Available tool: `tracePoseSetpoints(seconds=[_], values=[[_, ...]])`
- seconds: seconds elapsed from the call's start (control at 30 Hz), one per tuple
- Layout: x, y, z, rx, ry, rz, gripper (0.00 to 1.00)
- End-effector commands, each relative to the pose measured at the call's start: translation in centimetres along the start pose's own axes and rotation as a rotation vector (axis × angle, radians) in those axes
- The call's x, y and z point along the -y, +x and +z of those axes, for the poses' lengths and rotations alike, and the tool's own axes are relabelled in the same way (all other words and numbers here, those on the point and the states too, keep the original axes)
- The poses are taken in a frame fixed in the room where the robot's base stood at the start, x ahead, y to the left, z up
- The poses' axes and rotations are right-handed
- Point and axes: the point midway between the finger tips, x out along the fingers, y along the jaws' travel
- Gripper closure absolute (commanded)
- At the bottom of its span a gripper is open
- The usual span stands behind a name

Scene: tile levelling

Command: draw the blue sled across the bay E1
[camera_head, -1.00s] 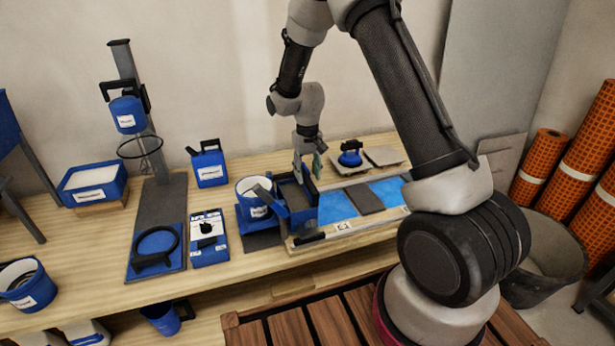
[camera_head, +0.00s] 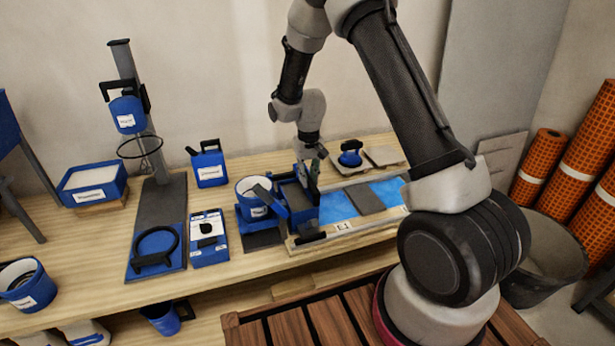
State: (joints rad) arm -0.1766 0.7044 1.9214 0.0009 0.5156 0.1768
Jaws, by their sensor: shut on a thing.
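The blue sled (camera_head: 300,215), a box-like tool with dark parts, stands at the left end of the tiling board on the bench. Right of it is the bay (camera_head: 337,208), a blue bed with a dark grey tile (camera_head: 365,199) across it and more blue beyond. A small white label (camera_head: 343,226), too small to read, is on the front rail. My gripper (camera_head: 313,172) is down at the sled's right side and shut on its upper part. The exact contact is partly hidden by the jaws and the sled.
A bucket (camera_head: 252,198) stands close left of the sled. A blue suction lifter (camera_head: 350,156) and a grey tile (camera_head: 384,155) lie behind the bay. A blue can (camera_head: 208,165) and a stand with a ring (camera_head: 140,147) are farther left. The bay's right part looks clear.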

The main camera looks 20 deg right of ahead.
Motion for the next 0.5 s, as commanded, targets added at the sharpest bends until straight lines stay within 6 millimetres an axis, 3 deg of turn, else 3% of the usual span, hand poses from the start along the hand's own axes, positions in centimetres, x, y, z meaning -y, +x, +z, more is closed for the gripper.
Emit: tracePoseSetpoints(seconds=[0.27, 0.5], values=[[-5.0, 0.0, 0.0, 0.000, 0.007, 0.001, 1.00], [-12.6, 0.0, 0.1, 0.000, 0.007, 0.001, 1.00]])
